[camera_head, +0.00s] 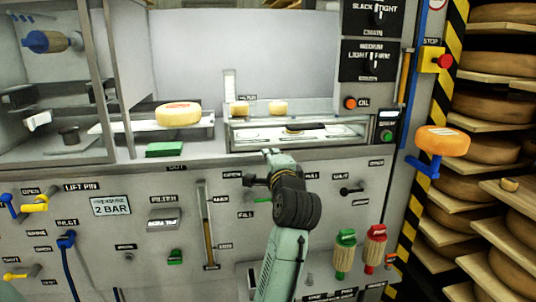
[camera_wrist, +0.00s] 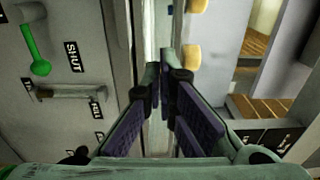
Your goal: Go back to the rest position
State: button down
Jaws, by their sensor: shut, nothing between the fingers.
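My gripper (camera_head: 262,168) is at the top of my green arm, in front of the lower edge of the machine's lit recess. In the wrist view the two dark-padded fingers (camera_wrist: 164,66) meet at their tips with nothing between them. The machine front (camera_head: 130,220) fills most of the head view. Part of its panel, with a green lever (camera_wrist: 38,58) and a "SHUT" label, shows at the left of the wrist view.
A pale cheese wheel (camera_head: 179,114) sits on a ledge left of the recess. An orange-topped wheel (camera_head: 443,140) rests on a blue bracket (camera_head: 423,168) at right. Shelves of brown wheels (camera_head: 490,110) stand at far right.

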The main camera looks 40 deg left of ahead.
jog(key=shift+s+d, duration=0.4)
jog(key=shift+d, duration=0.1)
